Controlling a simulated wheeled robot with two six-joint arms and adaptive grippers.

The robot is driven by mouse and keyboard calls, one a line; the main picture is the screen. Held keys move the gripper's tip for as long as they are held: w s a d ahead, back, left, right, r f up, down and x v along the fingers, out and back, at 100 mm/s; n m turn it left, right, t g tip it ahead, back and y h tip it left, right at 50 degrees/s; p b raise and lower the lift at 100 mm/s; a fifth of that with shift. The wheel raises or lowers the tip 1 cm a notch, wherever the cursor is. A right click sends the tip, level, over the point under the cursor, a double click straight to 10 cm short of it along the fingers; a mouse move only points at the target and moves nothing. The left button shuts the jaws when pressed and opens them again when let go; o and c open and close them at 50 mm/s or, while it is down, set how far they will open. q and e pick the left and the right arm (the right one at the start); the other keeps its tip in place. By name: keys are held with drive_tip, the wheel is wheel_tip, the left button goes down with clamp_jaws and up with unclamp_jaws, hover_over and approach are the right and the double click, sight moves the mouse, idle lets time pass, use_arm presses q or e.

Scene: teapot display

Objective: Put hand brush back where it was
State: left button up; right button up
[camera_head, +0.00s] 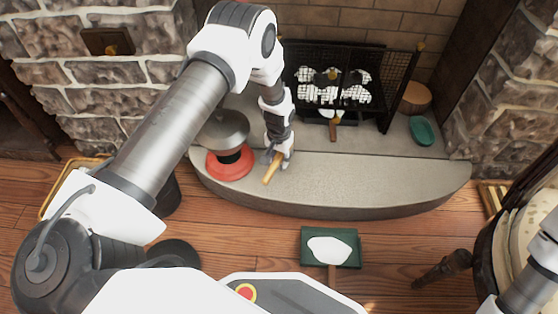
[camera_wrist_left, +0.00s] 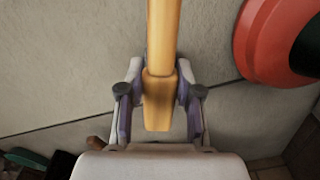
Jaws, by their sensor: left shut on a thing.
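The hand brush shows as a yellow-orange wooden handle (camera_head: 270,174) at the left part of the stone hearth. In the left wrist view the handle (camera_wrist_left: 163,35) runs up from between the fingers; its bristles are not visible. My left gripper (camera_head: 277,158) is shut on the handle, low over the hearth; it also shows in the left wrist view (camera_wrist_left: 159,105). My right gripper is out of view; only part of my right arm shows at the lower right.
A red round base (camera_head: 228,168) under a grey lid-like top (camera_head: 224,129) stands just left of the gripper. A green dustpan (camera_head: 312,261) with a white pile lies on the floor. A mesh fireplace screen (camera_head: 398,90) stands behind. The right part of the hearth (camera_head: 400,180) is clear.

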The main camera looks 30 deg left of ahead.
sight(279, 157)
use_arm(q)
drive_tip(key=shift+f, duration=0.25)
drive_tip(key=o, duration=1.1)
drive_tip(key=shift+r, duration=0.1)
wheel_tip(279, 157, up, 12)
drive_tip(key=f+p, duration=0.1)
drive_tip(key=p, duration=0.6)
drive_tip(key=s+d+f, duration=0.1)
drive_tip(key=s, duration=0.9)
drive_tip(key=s+d, duration=0.2)
drive_tip(key=s, duration=0.8)
drive_tip(key=s+d+f, duration=0.1)
drive_tip(key=s, duration=0.9)
drive_tip(key=shift+s+d+f, duration=0.15)
drive_tip(key=shift+d+f, duration=0.1)
drive_tip(key=shift+f, duration=0.05)
